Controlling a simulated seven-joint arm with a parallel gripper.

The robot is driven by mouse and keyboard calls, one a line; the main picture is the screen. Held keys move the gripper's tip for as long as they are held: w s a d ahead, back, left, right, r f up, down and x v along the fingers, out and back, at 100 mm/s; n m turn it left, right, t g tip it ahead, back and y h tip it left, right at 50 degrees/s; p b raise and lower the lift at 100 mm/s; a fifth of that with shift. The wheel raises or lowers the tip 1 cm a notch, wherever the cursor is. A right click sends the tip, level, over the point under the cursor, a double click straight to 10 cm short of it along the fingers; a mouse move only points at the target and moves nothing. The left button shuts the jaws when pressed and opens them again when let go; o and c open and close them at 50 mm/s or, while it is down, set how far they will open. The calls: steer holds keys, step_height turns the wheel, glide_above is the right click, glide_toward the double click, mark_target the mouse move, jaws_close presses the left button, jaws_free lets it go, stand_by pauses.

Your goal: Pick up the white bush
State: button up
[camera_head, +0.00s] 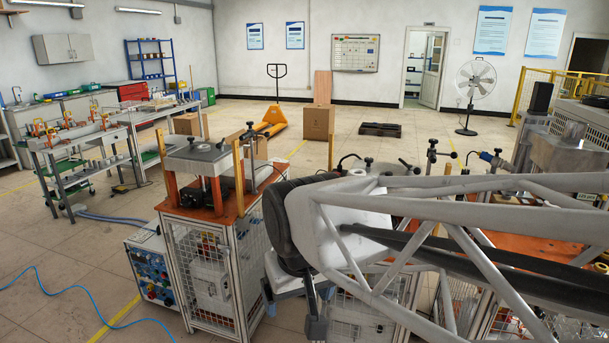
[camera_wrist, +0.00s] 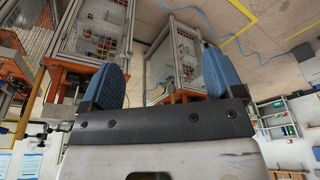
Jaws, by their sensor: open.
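My gripper (camera_wrist: 162,72) shows in the wrist view with its two blue-padded fingers well apart. Nothing is between them but the distant view of the workshop. In the head view my arm crosses the right half, and I cannot make out the fingers clearly. I cannot identify the white bush with certainty. A small pale round piece (camera_head: 357,172) shows just above my arm in the head view, too small to tell what it is. My arm hides much of the bench behind it.
An orange-topped workstation (camera_head: 242,205) with a metal plate (camera_head: 200,157) and upright posts stands left of my arm. A blue control box (camera_head: 152,266) is beside it. A grey work table (camera_head: 78,135) stands farther left. The tiled floor between is mostly open, with a blue cable (camera_head: 62,283).

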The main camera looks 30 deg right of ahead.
steer(key=w+d+r+m, duration=0.25)
steer(key=w+d, duration=0.25)
steer(key=w, duration=0.3)
steer(key=w+d+r+m+g, duration=0.1)
steer(key=w+d+r+m, duration=0.15)
steer(key=w+d, duration=0.4)
steer(key=w+d+r+m, duration=0.1)
steer(key=w+d+r, duration=0.25)
steer(key=w, duration=0.65)
steer(key=w+d+f+m, duration=0.1)
steer(key=w+d+m, duration=0.1)
steer(key=w+d, duration=0.3)
steer(key=w+d+f+m+g, duration=0.1)
steer(key=w+d, duration=0.5)
steer(key=d, duration=0.6)
steer(key=w+d+f+m, duration=0.1)
steer(key=w+d+m, duration=0.2)
steer(key=w+d, duration=0.3)
steer(key=shift+d+f+g, duration=0.15)
steer(key=shift+d, duration=0.6)
steer(key=shift+d+f+g, duration=0.15)
steer(key=shift+d, duration=0.6)
steer(key=shift+w+d+f+m, duration=0.15)
steer(key=shift+d+m, duration=0.15)
steer(key=shift+d, duration=0.15)
steer(key=shift+f, duration=1.3)
